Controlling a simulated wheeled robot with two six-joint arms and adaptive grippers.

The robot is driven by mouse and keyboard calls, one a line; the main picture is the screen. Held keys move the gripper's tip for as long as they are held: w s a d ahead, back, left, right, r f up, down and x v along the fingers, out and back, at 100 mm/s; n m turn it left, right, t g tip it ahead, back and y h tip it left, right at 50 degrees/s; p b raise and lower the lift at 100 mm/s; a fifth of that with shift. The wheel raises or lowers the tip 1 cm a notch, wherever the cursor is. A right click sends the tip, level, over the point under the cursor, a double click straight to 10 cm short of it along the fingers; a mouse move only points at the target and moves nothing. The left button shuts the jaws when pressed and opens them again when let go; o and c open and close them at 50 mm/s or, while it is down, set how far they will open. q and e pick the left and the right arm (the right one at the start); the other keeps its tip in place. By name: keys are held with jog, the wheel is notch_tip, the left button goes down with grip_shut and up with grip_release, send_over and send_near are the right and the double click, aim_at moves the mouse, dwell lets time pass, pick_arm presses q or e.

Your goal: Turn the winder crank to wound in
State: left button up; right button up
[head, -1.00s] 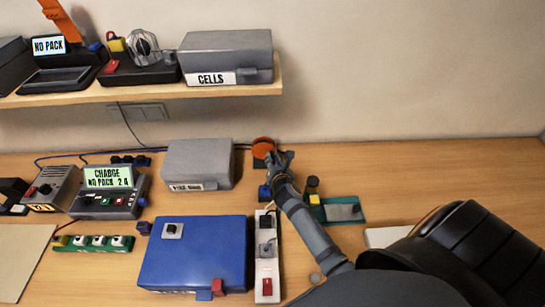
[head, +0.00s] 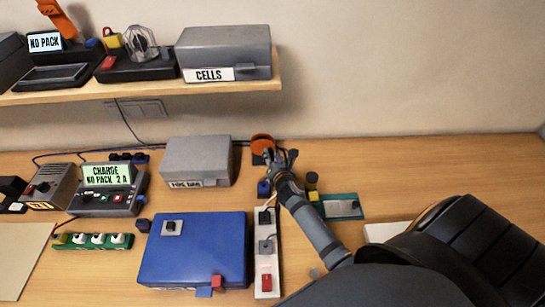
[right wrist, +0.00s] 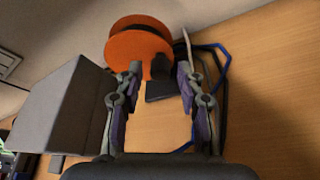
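The winder shows as an orange reel (head: 262,142) on a dark base near the wall, right of the grey box. In the right wrist view the orange reel (right wrist: 132,52) has two flanges, with a dark part (right wrist: 162,66) at its right side that may be the crank knob. My right gripper (head: 281,157) is just in front and right of the reel in the head view. In the right wrist view its fingers (right wrist: 159,72) are apart, with the dark part seen between the tips. I cannot tell whether they touch it. My left gripper is not in view.
A grey box (head: 198,160) stands close left of the winder. A blue box (head: 195,260), a white power strip (head: 264,262) and a green board (head: 340,206) lie nearer. A blue cable (right wrist: 222,70) runs behind the right finger.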

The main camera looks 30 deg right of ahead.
jog(key=v, duration=1.2)
